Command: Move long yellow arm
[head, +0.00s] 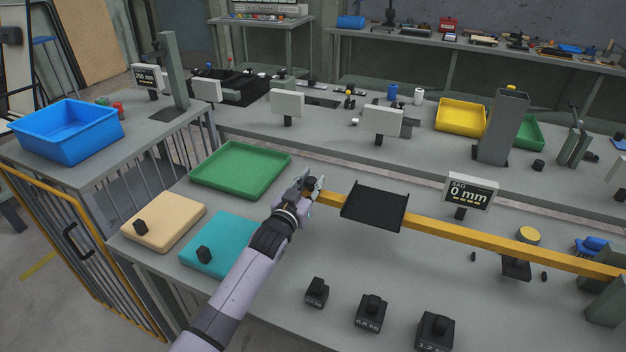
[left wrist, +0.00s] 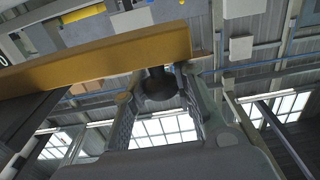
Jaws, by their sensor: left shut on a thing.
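The long yellow arm (head: 470,236) runs from the middle of the head view to a grey block at the right edge. A black tray (head: 375,207) sits on it near its left end. My left gripper (head: 312,186) is at the arm's left end, shut on a dark knob there. The left wrist view shows the yellow arm (left wrist: 100,60) from below and the dark knob (left wrist: 158,85) between the fingers. The fingers partly hide the knob in the head view. My right gripper is not in view.
Several black weights, one of them a large weight (head: 435,332), stand in front of the arm. A display (head: 468,193) behind it reads "SAG 0 mm". A green tray (head: 240,168), a teal pad (head: 222,245) and a beige pad (head: 163,221) lie left of my gripper.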

